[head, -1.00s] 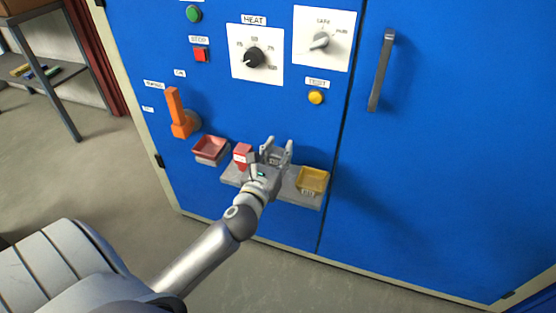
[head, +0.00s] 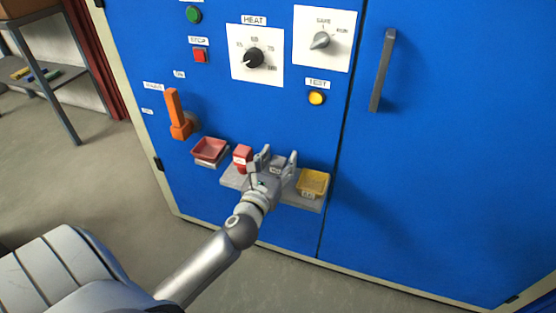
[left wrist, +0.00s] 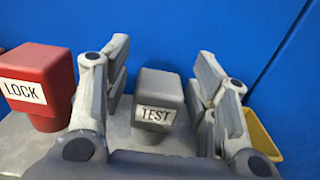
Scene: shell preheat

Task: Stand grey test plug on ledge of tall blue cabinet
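The grey test plug (head: 278,163), labelled TEST, stands upright on the grey ledge (head: 308,202) of the tall blue cabinet (head: 430,190). In the left wrist view the plug (left wrist: 158,100) sits between my fingers, with a gap on both sides. My left gripper (head: 276,161) is open around the plug, and its fingers (left wrist: 158,88) do not appear to press on it. The plug's lower part is partly hidden by the gripper in the head view. My right gripper is not in view.
A red LOCK plug (head: 242,157) stands just left of my gripper on the ledge. A yellow tray (head: 313,183) is at the ledge's right end, and a red tray (head: 209,149) is to the left. An orange lever (head: 176,115) sticks out above left.

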